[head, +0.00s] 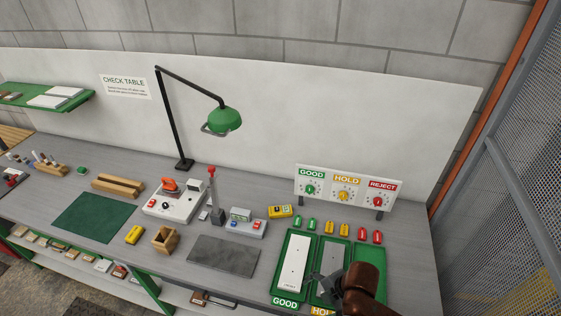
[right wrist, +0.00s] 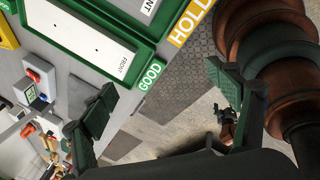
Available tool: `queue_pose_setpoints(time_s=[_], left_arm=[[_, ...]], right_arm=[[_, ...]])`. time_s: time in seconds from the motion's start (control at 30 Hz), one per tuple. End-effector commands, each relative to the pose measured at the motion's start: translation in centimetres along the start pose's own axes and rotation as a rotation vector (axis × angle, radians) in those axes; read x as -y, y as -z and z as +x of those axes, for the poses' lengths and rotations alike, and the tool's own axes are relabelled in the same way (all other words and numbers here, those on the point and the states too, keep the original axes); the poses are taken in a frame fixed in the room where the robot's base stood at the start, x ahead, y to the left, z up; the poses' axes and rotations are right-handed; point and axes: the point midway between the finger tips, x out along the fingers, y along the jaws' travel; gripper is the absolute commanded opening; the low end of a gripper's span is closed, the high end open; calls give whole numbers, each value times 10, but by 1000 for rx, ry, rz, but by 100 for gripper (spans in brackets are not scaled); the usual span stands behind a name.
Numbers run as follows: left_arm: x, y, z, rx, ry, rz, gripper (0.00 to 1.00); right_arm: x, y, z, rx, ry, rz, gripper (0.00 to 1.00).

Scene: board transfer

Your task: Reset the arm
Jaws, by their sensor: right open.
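My right arm comes in at the bottom right of the head view, over the front of the trays. Its dark gripper (head: 340,291) is partly hidden by the arm's brown link. In the right wrist view the right gripper (right wrist: 160,84) has its two green-padded fingers wide apart, with nothing between them. A white board (head: 293,262) lies in the green GOOD tray (head: 277,292); the board (right wrist: 88,38), marked FRONT, also shows in the right wrist view, apart from the fingers.
The HOLD tray (head: 346,246) stands beside the GOOD tray; a third green tray is partly covered by my arm. A GOOD/HOLD/REJECT panel (head: 345,190) stands behind. A green lamp (head: 225,120) overhangs the table. The grey mat (head: 223,256) is bare.

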Motion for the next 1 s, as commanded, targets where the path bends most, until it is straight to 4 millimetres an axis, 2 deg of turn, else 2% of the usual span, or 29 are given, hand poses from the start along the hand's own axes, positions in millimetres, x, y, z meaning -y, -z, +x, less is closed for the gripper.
queue_pose_setpoints(time_s=[0.07,0.17,0.23,0.4,0.5,0.7,0.87,1.0], left_arm=[[0,2,0,-2,0,1,100],[0,4,0,-4,0,1,100],[0,4,0,-5,0,1,100],[1,6,0,-8,1,1,100],[1,7,0,-10,1,1,100],[1,7,0,-10,1,1,100],[1,7,0,-10,1,1,100],[0,6,8,-9,1,2,100]], right_arm=[[7,1,5,-21,-61,226,81],[20,-14,7,-18,-132,534,81],[36,-31,7,-5,-175,759,81],[101,-76,3,73,-256,1273,81],[142,-95,-1,132,-289,1498,81],[214,-117,-12,250,-338,1817,81],[264,-125,-22,344,-371,2002,81],[272,-138,21,354,-353,2010,81]])
